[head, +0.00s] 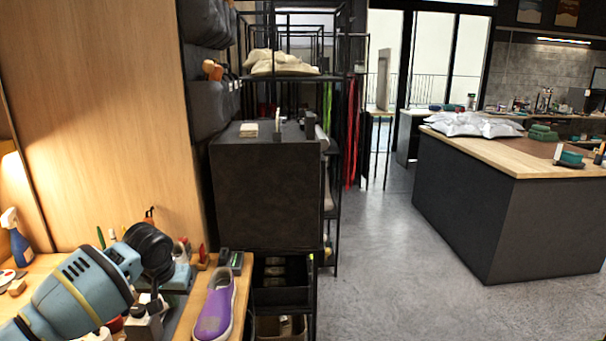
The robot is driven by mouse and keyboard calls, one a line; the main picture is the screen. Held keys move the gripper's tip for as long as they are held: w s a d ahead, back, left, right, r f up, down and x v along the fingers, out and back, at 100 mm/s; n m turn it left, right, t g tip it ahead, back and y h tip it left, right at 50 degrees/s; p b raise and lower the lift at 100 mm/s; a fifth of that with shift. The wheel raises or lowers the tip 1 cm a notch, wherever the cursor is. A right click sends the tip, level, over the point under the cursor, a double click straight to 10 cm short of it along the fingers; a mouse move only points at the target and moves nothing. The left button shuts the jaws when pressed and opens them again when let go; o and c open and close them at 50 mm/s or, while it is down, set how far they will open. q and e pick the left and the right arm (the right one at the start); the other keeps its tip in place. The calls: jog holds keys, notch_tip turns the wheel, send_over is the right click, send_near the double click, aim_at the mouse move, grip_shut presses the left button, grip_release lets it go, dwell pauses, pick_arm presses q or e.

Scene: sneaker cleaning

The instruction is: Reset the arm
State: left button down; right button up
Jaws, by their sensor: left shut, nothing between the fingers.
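My left arm comes in from the lower left over the wooden workbench (40,268). Its black wrist bends down, and my left gripper (143,320) points down near the bench's front edge. It is shut and holds nothing; its fingertips are hard to make out. A purple sneaker (216,304) with a pale sole lies on the bench just right of the gripper, apart from it. My right gripper is not in view.
A blue spray bottle (17,240) stands at the bench's left. Small tools and bottles crowd behind my wrist. A dark cabinet (265,185) and black shelving stand right of the bench. Grey floor (375,270) is clear before a dark island counter (500,215).

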pick_arm(q)
jog(key=s+d+f+m+t+h, duration=0.1)
jog(key=s+d+f+h, duration=0.1)
jog(key=s+d+f, duration=0.4)
jog(key=s+d+f+m+t+h, duration=0.1)
jog(key=s+d+f, duration=0.25)
jog(key=f, duration=0.45)
jog(key=s+d+f+m+h, duration=0.1)
jog(key=s+d+f+h, duration=0.1)
jog(key=s+d+f, duration=0.45)
jog(key=s+a+f+t+y, duration=0.1)
jog(key=s+a+f, duration=0.1)
jog(key=s, duration=0.5)
jog(key=s+a+f+t, duration=0.1)
jog(key=s+a, duration=0.1)
jog(key=s, duration=0.5)
jog(key=s+a+f+t+y, duration=0.1)
jog(key=s+a+f+t, duration=0.1)
jog(key=s, duration=0.6)
jog(key=shift+a+f+y, duration=0.3)
jog(key=shift+a+f, duration=0.05)
jog(key=shift+a, duration=0.05)
jog(key=c, duration=1.3)
grip_release()
jog(key=shift+c, duration=0.2)
